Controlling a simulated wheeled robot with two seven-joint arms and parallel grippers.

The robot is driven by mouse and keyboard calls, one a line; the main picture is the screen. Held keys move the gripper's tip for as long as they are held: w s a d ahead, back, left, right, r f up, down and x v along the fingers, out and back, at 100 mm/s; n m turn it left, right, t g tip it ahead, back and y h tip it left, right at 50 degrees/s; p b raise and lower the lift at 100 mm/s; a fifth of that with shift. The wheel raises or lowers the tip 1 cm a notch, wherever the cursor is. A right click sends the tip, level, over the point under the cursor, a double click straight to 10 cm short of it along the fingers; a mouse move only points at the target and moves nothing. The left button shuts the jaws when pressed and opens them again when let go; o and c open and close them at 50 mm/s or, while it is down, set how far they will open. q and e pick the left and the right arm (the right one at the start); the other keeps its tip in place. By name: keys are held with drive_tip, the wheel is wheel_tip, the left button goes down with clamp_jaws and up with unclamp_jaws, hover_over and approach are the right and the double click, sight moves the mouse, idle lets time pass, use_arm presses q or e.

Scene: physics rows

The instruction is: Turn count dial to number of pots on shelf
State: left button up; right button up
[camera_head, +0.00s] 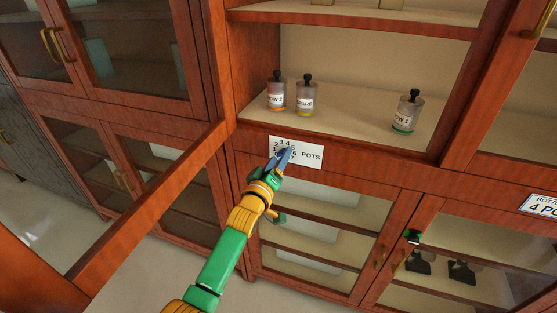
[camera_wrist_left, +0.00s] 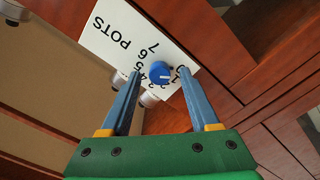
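A white card (camera_head: 309,156) with numbers around a dial and the word POTS is fixed below the open shelf. In the left wrist view the card (camera_wrist_left: 112,38) shows a round blue dial (camera_wrist_left: 160,72) with a small pale mark; which number it points at is unclear. My left gripper (camera_head: 285,155) is at the card. In the wrist view its fingers (camera_wrist_left: 159,73) are apart, one each side of the dial; contact cannot be told. Three stoppered bottles stand on the shelf (camera_head: 345,116): one left (camera_head: 277,92), one marked SPARE (camera_head: 306,97), one right (camera_head: 405,113).
An open wooden door frame (camera_head: 160,200) juts out left of my arm. A label starting BOTT (camera_head: 543,206) is at right. Dark pots (camera_head: 461,271) stand behind lower glass. Partly cut-off objects (camera_head: 390,3) stand on the higher shelf.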

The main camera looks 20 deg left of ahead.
use_arm(q)
clamp_jaws()
drive_tip(key=m, duration=1)
drive_tip(key=m+p, duration=0.1)
drive_tip(key=m, duration=1)
drive_tip(key=shift+d+f, duration=0.2)
drive_tip(key=shift+m, duration=0.3)
idle(0.4)
drive_tip(key=shift+o, duration=0.6)
unclamp_jaws()
drive_tip(key=shift+r, duration=0.1)
